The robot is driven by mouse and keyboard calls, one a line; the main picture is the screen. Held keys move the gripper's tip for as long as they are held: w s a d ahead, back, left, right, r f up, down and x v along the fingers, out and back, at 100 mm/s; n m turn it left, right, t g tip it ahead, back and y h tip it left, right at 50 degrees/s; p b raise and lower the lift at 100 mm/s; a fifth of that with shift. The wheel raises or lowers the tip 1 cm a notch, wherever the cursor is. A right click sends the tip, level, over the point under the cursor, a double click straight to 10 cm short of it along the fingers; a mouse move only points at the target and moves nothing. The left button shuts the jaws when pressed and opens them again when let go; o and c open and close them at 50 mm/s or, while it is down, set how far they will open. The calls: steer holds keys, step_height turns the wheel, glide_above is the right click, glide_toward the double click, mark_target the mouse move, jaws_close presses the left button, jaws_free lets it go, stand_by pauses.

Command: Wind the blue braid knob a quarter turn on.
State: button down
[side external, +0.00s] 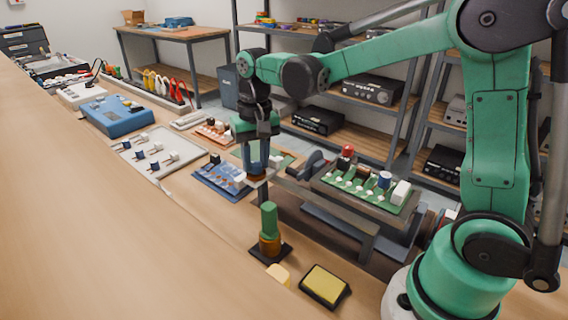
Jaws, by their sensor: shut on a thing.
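My gripper (256,172) points straight down near the middle of the side external view. It is shut on a dark blue upright piece, the blue braid knob (257,155), just right of a blue circuit board (214,181). The fingers hide much of the knob, and its turn angle cannot be read. The lower end of the knob is close to a light-coloured base; the exact contact is too small to tell.
A green circuit board (340,187) with red and blue parts sits in a raised holder at right. A green-topped post (269,222) and a yellow sponge tray (325,285) stand in front. A pale tray (160,160) lies left. The front-left bench (110,240) is clear.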

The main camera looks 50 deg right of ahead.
mark_target(256, 163)
steer(key=shift+m, duration=0.8)
steer(key=c, duration=0.6)
jaws_free()
step_height(256, 163, up, 20)
stand_by(0.4)
